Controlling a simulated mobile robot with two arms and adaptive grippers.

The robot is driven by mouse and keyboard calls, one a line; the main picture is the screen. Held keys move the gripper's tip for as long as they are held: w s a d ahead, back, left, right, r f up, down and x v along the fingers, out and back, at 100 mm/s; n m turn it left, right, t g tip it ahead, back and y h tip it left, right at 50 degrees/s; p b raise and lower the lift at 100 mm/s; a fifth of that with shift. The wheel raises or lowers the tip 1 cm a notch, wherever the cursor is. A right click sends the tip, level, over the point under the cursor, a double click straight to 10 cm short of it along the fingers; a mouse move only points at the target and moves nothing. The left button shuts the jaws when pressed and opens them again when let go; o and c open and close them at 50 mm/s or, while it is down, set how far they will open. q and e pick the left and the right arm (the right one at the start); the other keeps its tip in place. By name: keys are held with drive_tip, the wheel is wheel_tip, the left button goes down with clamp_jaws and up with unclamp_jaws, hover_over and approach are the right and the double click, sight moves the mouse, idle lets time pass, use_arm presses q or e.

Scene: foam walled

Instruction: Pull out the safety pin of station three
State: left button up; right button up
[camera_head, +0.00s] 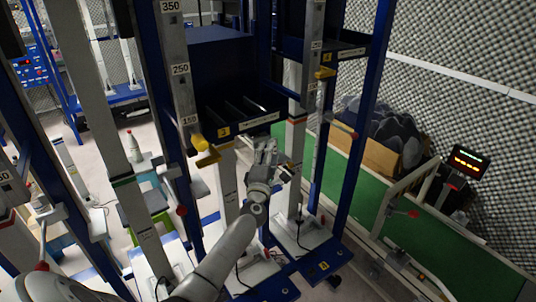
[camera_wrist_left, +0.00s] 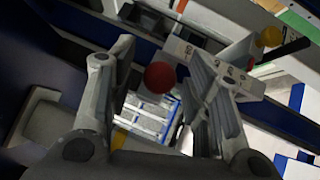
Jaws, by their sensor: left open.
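My left gripper (camera_head: 266,152) is open in the head view, reaching up beside a pale upright post below a dark blue shelf with a yellow number plate (camera_head: 224,131) that seems to read 3. In the left wrist view its two fingers (camera_wrist_left: 160,52) stand apart. A red ball knob (camera_wrist_left: 159,77) shows between them, likely the safety pin's end; I cannot tell if a finger touches it. In the head view my gripper seems to hide this knob. My right gripper is not in view.
A yellow knob (camera_head: 203,150) sticks out left of my gripper, and another yellow part (camera_head: 325,72) sits upper right. Blue posts (camera_head: 357,130) stand close on the right. A green strip (camera_head: 440,240) and a small display (camera_head: 468,162) lie further right.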

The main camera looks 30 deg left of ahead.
use_arm(q)
drive_tip(key=shift+w+a, duration=0.1)
drive_tip(key=shift+w, duration=0.15)
clamp_jaws()
drive_tip(key=s+d+p, duration=0.3)
drive_tip(key=d, duration=0.5)
drive_tip(key=shift+s, duration=0.2)
unclamp_jaws()
drive_tip(key=shift+d, duration=0.25)
drive_tip(key=v, duration=1.2)
drive_tip(key=shift+a, duration=0.1)
